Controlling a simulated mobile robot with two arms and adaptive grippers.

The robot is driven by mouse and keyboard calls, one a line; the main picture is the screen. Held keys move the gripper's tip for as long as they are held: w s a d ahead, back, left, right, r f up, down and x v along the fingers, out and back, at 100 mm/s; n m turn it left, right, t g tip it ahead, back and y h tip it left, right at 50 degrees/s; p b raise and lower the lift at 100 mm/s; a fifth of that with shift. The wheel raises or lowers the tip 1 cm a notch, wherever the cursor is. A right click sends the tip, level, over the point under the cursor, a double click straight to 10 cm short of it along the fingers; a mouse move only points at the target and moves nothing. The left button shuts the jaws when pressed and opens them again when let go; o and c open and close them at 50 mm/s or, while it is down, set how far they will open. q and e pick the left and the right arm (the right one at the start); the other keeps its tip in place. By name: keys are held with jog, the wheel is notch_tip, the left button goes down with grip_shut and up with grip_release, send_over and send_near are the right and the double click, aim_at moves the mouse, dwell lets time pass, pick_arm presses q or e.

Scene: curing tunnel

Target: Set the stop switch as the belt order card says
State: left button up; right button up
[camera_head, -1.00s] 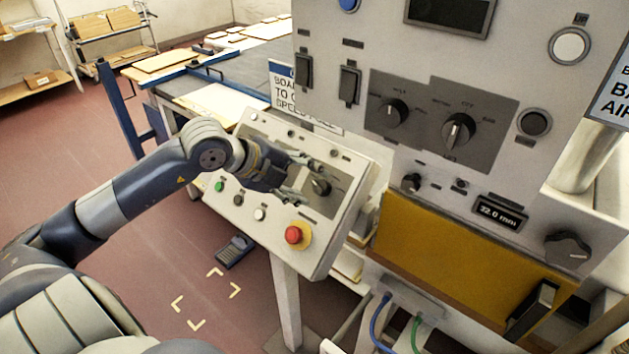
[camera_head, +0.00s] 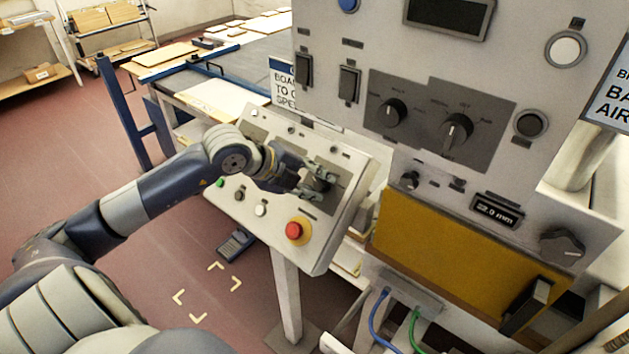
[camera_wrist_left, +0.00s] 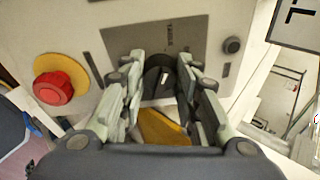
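A tilted grey control box (camera_head: 322,250) stands in the middle of the head view. A dark rotary knob (camera_wrist_left: 158,76) with a pale pointer mark sits on its grey plate; its label is too small to read surely. My left gripper (camera_head: 322,182) is at this knob. In the left wrist view its fingers (camera_wrist_left: 161,65) stand either side of the knob, open, with narrow gaps visible. In the head view the fingers partly hide the knob. A sign (camera_head: 283,88) with partly hidden lettering stands behind the box; I cannot tell whether it is the belt order card. My right gripper is not in view.
A red mushroom button (camera_head: 295,231) on a yellow base sits on the box's lower right, near the arm. Small buttons (camera_head: 260,210) line its lower edge. A large upright panel (camera_head: 400,65) with knobs and switches stands close on the right.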

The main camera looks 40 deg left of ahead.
pick_arm(q)
jog(key=shift+f+m+b, duration=0.1)
jog(key=shift+m+b, duration=0.3)
jog(key=shift+b, duration=0.05)
jog(key=m+b, duration=0.2)
jog(key=shift+w+m+g+b, duration=0.1)
jog(key=shift+m+g+b, duration=0.2)
jog(key=shift+m+b, duration=0.1)
jog(key=m+b, duration=0.1)
jog(key=m, duration=0.2)
jog(key=shift+b, duration=0.3)
jog(key=shift+d+r+m+g+y+b, duration=0.1)
jog(key=shift+m+g+y+b, duration=0.1)
jog(key=shift+m, duration=0.3)
jog(key=shift+r+m+g+y+b, duration=0.1)
jog(key=shift+m+g+b, duration=0.1)
jog(key=shift+m, duration=0.3)
